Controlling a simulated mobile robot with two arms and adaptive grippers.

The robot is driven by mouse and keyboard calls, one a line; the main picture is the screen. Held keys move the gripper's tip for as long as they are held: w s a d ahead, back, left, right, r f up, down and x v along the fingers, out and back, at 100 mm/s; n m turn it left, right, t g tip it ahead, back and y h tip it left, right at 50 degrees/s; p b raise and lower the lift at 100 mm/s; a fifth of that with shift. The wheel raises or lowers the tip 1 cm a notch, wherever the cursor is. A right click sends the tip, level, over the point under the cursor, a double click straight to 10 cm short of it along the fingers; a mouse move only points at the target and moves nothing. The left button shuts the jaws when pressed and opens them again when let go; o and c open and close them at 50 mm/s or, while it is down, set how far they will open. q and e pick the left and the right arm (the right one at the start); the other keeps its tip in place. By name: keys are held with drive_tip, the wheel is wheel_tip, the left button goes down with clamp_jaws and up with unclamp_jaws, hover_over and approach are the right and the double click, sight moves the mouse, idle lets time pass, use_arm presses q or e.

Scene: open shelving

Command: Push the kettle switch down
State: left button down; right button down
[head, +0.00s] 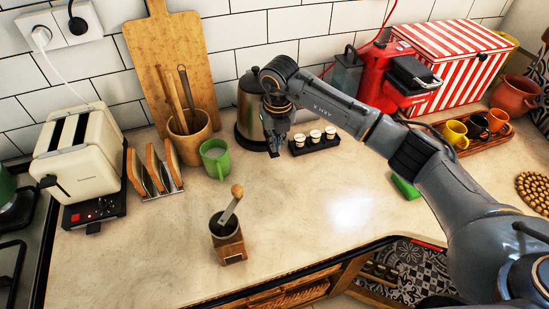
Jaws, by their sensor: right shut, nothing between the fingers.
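The kettle (249,112), with a metallic body and a dark base, stands on the counter (325,225) near the tiled wall. My right arm reaches in from the right, and my right gripper (274,151) points down at the kettle's right front side, low beside its base. The fingers are shut and hold nothing. The gripper covers the kettle's right side. I cannot make out the switch, nor whether the fingers touch the kettle. My left gripper is not in view.
A green mug (215,159) and a wooden utensil pot (190,140) stand left of the kettle. A black rack with small cups (315,142) is just right of the gripper. A red coffee machine (385,78) stands farther right.

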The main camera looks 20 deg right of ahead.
sight(276, 156)
drive_tip(key=shift+w+f+b, duration=0.15)
drive_tip(key=shift+f+b, duration=0.2)
drive_tip(key=shift+f, duration=0.75)
wheel_tip(276, 156, down, 3)
drive_tip(key=b, duration=0.2)
drive_tip(key=shift+f+b, duration=0.2)
drive_tip(key=shift+b, duration=0.15)
drive_tip(key=shift+s+r+p, duration=0.35)
drive_tip(key=shift+s+p, duration=0.05)
drive_tip(key=shift+p, duration=0.15)
drive_tip(key=shift+s+r+p, duration=0.3)
drive_tip(key=shift+s+p, duration=0.2)
drive_tip(key=shift+p, duration=0.05)
drive_tip(key=shift+s, duration=0.4)
drive_tip(key=shift+s+r, duration=0.1)
drive_tip(key=shift+s, duration=0.25)
drive_tip(key=shift+w, duration=0.1)
